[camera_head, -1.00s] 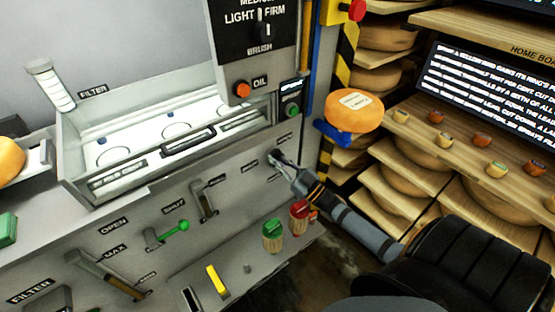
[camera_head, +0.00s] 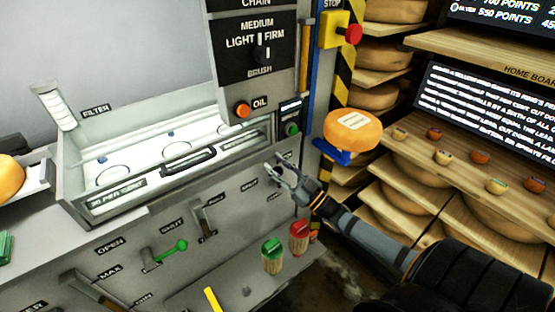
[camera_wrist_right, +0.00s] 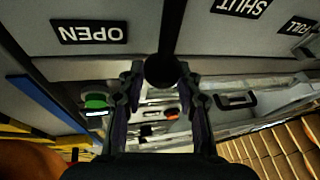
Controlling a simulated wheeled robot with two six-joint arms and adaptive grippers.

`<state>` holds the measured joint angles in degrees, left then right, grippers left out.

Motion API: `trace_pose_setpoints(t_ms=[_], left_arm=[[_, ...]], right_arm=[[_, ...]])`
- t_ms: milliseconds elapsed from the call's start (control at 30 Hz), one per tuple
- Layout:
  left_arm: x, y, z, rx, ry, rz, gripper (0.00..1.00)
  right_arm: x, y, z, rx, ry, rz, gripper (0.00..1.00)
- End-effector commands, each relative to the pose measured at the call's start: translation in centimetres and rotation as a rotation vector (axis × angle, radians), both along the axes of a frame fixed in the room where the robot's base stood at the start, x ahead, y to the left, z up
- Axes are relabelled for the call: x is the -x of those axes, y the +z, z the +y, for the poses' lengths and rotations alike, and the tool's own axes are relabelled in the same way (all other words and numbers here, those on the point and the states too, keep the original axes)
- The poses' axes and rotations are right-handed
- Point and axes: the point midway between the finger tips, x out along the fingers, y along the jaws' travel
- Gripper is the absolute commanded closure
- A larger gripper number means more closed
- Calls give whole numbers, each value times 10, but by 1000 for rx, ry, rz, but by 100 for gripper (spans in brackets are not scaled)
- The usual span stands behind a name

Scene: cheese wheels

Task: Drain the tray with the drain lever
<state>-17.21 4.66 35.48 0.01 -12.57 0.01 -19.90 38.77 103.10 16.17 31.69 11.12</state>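The steel tray (camera_head: 62,150) with pale liquid and a dark-handled front is at the left in the head view. Its front label reads "per cent". My right gripper (camera_head: 277,165) is in front of the panel below the tray's right end, its fingers apart. In the right wrist view, the gripper (camera_wrist_right: 160,88) is open around the line of a dark round knob (camera_wrist_right: 160,70). The knob is near labels OPEN and SHUT; contact cannot be told. I cannot tell whether this is the drain lever; the gripper hides that spot in the head view. My left gripper is not in view.
A green-knobbed lever (camera_head: 180,245) and an upright pull lever (camera_head: 206,220) are on the front panel. Green-topped (camera_head: 272,256) and red-topped (camera_head: 299,238) pots stand on a low ledge. A cheese wheel (camera_head: 352,130) is on a blue holder; shelves (camera_head: 480,150) fill the right.

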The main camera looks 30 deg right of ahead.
Motion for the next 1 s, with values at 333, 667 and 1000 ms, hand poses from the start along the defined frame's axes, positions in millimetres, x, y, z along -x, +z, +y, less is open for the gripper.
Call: trace_pose_setpoints(t_ms=[333, 667, 1000], left_arm=[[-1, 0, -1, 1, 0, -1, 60], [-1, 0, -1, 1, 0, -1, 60], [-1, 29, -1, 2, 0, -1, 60]], right_arm=[[0, 45, 0, 2, 0, 0, 66], [0, 48, 0, -1, -1, 1, 68], [13, 27, -28, -331, 149, 218, 100]])
